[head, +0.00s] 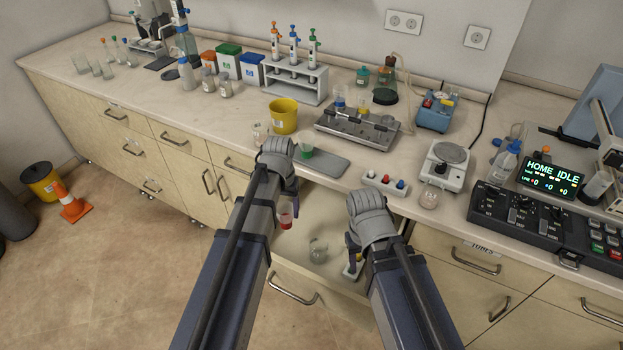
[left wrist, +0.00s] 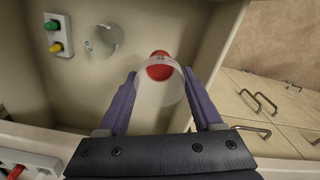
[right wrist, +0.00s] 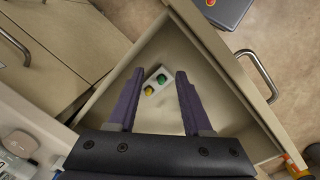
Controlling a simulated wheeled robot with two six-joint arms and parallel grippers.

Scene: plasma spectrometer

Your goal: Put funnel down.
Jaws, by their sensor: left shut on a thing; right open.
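My left gripper (head: 286,200) is shut on a clear vessel with a red lower part (head: 286,216), held over the left side of the open drawer. This vessel also shows between the fingers in the left wrist view (left wrist: 160,72). I cannot tell if it is the funnel. A clear glass piece (head: 318,250) lies in the drawer; it also shows in the left wrist view (left wrist: 102,41), its exact shape unclear. My right gripper (head: 352,258) is open and empty over the drawer's right side; its fingers show apart in the right wrist view (right wrist: 157,100).
The open drawer (head: 290,268) also holds a small white block with green and yellow knobs (right wrist: 157,82). On the counter above are a grey mat (head: 328,166) with a green-filled cup (head: 306,152), a yellow pot (head: 283,116), a scale (head: 446,160) and a white rack with coloured knobs (head: 385,184).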

